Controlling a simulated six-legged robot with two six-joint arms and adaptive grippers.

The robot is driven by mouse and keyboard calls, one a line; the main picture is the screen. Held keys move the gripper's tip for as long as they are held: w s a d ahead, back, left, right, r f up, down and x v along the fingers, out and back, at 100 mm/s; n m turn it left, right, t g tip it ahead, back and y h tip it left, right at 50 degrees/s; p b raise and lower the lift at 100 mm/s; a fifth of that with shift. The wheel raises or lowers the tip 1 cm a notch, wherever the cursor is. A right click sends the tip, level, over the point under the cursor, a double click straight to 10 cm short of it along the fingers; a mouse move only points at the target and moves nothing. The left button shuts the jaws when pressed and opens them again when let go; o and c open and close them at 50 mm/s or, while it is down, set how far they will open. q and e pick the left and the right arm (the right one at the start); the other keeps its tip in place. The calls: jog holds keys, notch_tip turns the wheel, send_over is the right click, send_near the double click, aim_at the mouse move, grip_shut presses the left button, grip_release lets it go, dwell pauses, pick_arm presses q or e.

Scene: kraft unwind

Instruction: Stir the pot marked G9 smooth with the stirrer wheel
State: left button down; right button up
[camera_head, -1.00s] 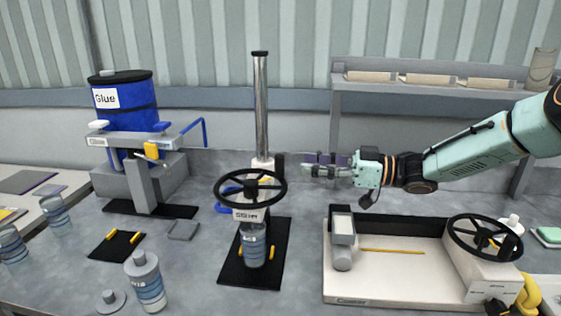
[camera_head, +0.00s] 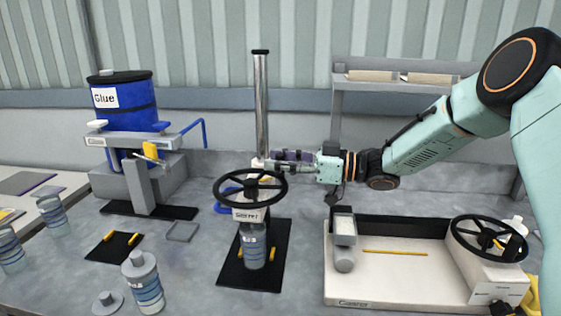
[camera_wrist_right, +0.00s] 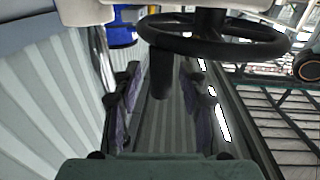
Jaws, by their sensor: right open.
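The stirrer wheel (camera_head: 251,203) is a black spoked handwheel on the stirrer stand, above a label plate. A blue-grey pot (camera_head: 253,247) stands upright under it on a black mat; its mark is too small to read. My right gripper (camera_head: 275,162) is open and empty, pointing left beside the steel column, just above and behind the wheel's right rim. In the right wrist view the wheel (camera_wrist_right: 215,48) is ahead of the open fingers (camera_wrist_right: 165,85), apart from them. My left gripper is not in view.
A blue glue drum (camera_head: 125,102) stands on its dispenser at left. Several other pots stand at left and front left, including one lidded pot (camera_head: 144,283). The coater tray (camera_head: 395,290) with its own wheel is at right. A shelf with rolls (camera_head: 372,76) stands behind.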

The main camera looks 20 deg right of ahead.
jog(key=shift+s, duration=0.1)
grip_shut()
dwell(0.6)
